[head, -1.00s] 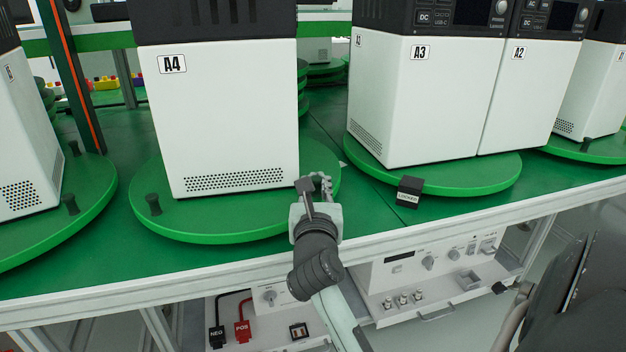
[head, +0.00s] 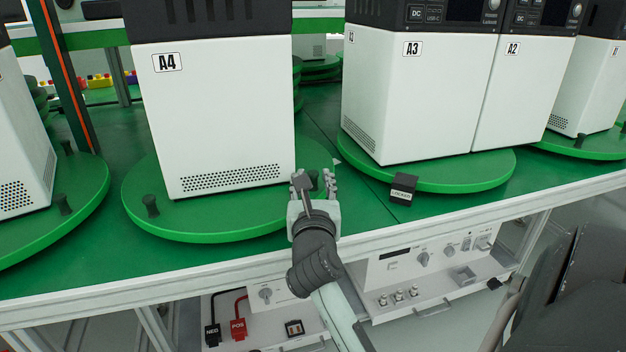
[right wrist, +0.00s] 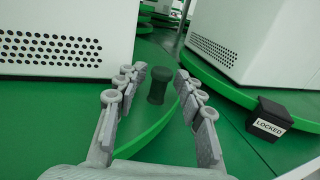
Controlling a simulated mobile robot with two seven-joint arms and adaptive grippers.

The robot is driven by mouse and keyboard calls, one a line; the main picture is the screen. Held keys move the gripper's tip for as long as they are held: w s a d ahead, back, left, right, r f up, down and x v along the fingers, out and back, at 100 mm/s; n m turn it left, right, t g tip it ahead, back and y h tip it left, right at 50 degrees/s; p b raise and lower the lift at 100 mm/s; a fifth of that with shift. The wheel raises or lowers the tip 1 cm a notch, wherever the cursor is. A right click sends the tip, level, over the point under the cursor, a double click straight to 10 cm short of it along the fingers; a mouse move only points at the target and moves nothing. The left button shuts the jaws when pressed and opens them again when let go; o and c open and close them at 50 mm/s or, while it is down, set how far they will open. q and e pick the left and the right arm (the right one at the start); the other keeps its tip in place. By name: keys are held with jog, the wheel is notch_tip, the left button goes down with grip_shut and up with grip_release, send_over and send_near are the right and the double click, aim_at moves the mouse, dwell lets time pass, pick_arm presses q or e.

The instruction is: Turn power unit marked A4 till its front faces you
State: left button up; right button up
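The power unit A4 (head: 222,110) is a white box with a black top, upright on a round green turntable (head: 190,220). The side with its A4 label and a vent grid faces me. One dark knob (head: 151,206) stands at the turntable's left rim. Another dark knob (right wrist: 159,85) stands near its right rim in the right wrist view. My right gripper (head: 315,182) is open at that right rim. In the right wrist view the knob shows between and just beyond the fingertips, with gaps on both sides. My left gripper is not in view.
Units A3 (head: 405,100) and A2 (head: 520,90) share a turntable (head: 460,184) at right, with a black block marked LOCKED (head: 402,188) at its rim. Another turntable (head: 85,205) with a unit is at left. The table's front edge (head: 100,297) runs below.

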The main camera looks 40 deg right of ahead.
jog(key=shift+w+r, duration=0.1)
jog(key=shift+r, duration=0.05)
notch_tip(320, 180, up, 10)
jog(key=shift+f, duration=0.1)
dwell(0.8)
